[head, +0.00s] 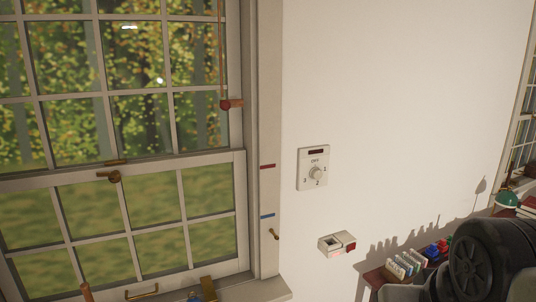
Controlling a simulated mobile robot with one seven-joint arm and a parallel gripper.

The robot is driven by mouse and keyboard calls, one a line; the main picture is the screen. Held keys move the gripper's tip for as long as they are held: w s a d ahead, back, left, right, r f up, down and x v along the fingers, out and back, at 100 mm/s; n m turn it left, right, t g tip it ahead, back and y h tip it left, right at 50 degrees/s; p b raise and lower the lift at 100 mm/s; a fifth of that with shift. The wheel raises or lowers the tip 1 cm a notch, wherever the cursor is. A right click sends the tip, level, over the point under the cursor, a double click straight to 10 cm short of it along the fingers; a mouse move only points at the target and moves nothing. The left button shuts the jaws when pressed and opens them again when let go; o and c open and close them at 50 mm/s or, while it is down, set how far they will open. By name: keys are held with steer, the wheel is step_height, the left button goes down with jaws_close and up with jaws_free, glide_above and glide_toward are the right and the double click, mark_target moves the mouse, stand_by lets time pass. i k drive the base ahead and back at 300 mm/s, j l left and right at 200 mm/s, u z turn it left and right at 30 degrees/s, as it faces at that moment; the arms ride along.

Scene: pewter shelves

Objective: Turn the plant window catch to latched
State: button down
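A brass window catch (113,175) sits on the meeting rail of the large sash window at the left. Its round knob is at the right, and a short arm points left from it along the rail. A small brass plate (116,162) is just above it, apart from the arm. No plant shows, so I cannot tell for sure that this is the plant window. My gripper is not in view; only a dark part of my arm shows at the lower right, far from the catch.
A red knob (231,104) hangs on a cord at the window's right. A dial panel (314,168) and a small white box (337,244) are on the wall. A shelf with small items (405,264) is at the lower right. Another window (523,130) is at the right edge.

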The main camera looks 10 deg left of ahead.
mark_target(115, 176)
steer(key=u, duration=2.4)
